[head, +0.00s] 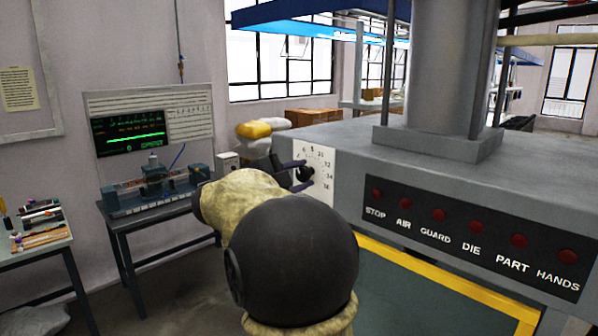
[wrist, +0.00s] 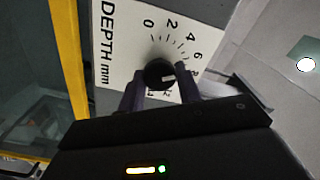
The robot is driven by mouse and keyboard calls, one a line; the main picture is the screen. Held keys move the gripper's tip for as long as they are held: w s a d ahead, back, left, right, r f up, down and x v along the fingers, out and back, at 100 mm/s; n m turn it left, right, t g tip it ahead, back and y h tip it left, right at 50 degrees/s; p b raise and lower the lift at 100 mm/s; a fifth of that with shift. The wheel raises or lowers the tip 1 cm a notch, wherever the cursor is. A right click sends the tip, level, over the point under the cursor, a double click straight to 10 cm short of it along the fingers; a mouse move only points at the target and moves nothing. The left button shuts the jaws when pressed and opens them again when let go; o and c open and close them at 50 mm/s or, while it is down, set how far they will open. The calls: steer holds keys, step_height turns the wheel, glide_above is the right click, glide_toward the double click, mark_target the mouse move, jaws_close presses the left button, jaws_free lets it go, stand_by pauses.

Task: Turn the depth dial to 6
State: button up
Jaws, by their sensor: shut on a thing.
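The depth dial is a small black round knob (wrist: 157,71) on a white plate (wrist: 122,58) printed "DEPTH mm". A short white mark on the knob points right in the wrist view, roughly toward the 8, below the 6; the exact reading is unclear. My gripper (wrist: 160,80) has one dark purple finger on each side of the knob and is shut on it. The fingers cover some of the lower numbers. In the head view, the white plate (head: 326,176) is on the end of the grey machine, and my gripper (head: 301,175) reaches the knob from the left.
A dark panel (head: 470,242) with several red buttons is on the machine's long side. A bench with a green-lit screen (head: 130,134) stands at the left. My arm hides part of the floor.

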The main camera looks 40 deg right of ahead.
stand_by(0.4)
steer(key=o, duration=1)
steer(key=shift+a, duration=0.1)
steer(key=s+a+b, duration=0.1)
steer(key=a+b, duration=0.4)
steer(key=a, duration=1.2)
steer(key=shift+s, duration=0.15)
